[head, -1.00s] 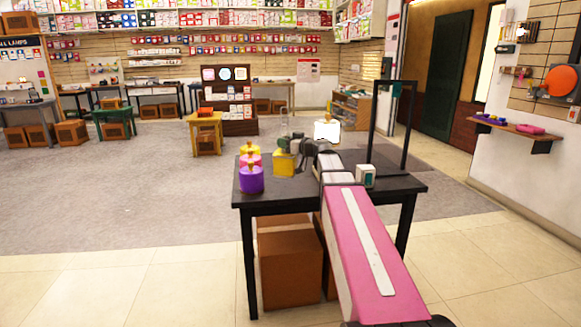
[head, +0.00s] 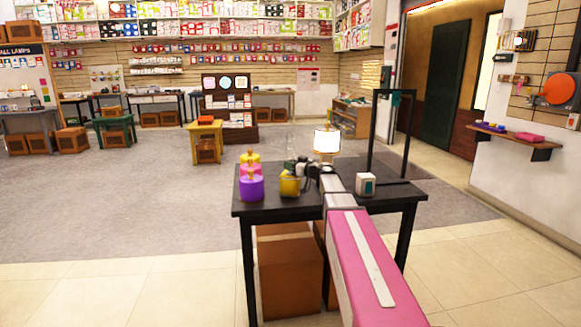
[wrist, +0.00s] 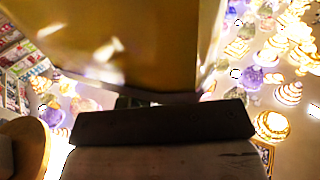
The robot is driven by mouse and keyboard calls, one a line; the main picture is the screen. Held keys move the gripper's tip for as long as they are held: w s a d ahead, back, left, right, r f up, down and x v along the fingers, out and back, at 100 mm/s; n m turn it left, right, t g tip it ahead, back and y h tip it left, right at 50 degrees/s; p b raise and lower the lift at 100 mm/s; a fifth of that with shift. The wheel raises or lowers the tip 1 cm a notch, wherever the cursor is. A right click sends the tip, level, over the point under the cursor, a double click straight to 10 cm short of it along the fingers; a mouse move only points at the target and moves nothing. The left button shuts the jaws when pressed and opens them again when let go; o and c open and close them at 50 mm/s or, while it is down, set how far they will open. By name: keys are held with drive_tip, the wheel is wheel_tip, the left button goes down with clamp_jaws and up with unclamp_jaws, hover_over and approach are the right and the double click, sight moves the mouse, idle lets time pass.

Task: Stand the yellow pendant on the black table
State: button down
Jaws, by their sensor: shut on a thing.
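My gripper (head: 298,168) is shut on the yellow pendant (head: 290,187), over the left-middle part of the black table (head: 402,194). The pendant looks low over the tabletop; I cannot tell whether its base touches. In the wrist view the gold-yellow pendant (wrist: 140,40) fills the upper middle, above a dark finger bar (wrist: 165,125). Its lower edge and the far finger are mostly hidden there.
A purple pendant (head: 251,188), with pink and yellow ones behind it, stands at the table's left. A small white-and-teal box (head: 366,185) stands right of my arm. A black frame (head: 372,140) rises at the right rear. A lit lamp (head: 327,142) shows behind.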

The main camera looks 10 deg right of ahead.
drive_tip(key=shift+f, duration=0.15)
drive_tip(key=c, duration=0.9)
unclamp_jaws()
drive_tip(key=shift+s+d, duration=0.15)
drive_tip(key=v, duration=1.1)
drive_tip(key=shift+s+d, duration=0.2)
drive_tip(key=shift+s, duration=0.05)
